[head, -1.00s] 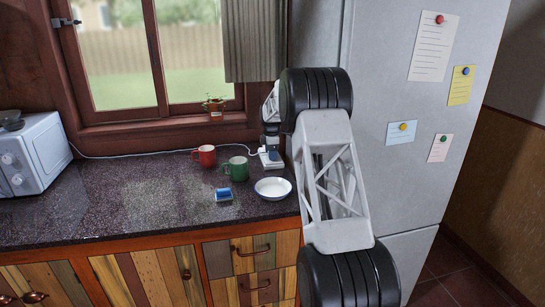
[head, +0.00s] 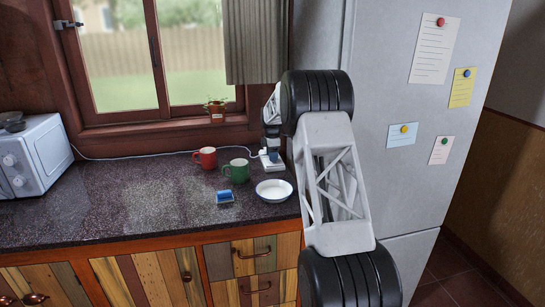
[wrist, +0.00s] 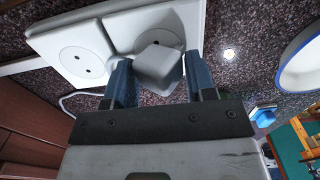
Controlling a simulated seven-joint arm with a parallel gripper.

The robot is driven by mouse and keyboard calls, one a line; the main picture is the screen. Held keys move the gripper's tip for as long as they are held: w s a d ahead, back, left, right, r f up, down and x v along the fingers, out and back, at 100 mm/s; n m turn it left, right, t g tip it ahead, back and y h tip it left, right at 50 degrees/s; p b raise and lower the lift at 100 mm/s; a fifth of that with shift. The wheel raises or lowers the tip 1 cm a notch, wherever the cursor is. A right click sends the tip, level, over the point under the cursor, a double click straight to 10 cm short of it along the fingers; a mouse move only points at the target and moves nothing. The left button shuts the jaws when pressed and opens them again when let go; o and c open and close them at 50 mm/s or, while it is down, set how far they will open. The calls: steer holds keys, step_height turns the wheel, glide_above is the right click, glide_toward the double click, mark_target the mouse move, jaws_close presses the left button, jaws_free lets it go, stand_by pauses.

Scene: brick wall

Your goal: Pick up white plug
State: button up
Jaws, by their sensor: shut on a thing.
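The white plug (wrist: 160,68) is a pale rounded block between the two blue fingers of my gripper (wrist: 156,80) in the wrist view. My gripper is shut on it. The plug is over the right end of a white socket strip (wrist: 72,52); its underside is hidden, so I cannot tell whether it is seated in a socket. In the head view, my gripper (head: 271,147) points down over the strip (head: 272,164) at the back right of the counter, and the plug is too small to make out there.
A white bowl (head: 274,190), a green mug (head: 237,171), a red mug (head: 206,158) and a blue sponge (head: 224,197) stand near the strip. A white cable (head: 130,155) runs along the counter's back. The fridge (head: 400,170) is close on the right.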

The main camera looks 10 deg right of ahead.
steer(key=shift+s+r, duration=0.1)
steer(key=shift+r, duration=1.65)
steer(key=s+a+r, duration=0.1)
steer(key=s, duration=1.4)
steer(key=shift+s+r, duration=0.2)
steer(key=shift+s, duration=0.15)
steer(key=shift+a, duration=0.1)
steer(key=o, duration=0.5)
steer(key=c, duration=0.6)
steer(key=shift+r, duration=0.15)
steer(key=shift+r, duration=0.1)
steer(key=shift+r, duration=1.75)
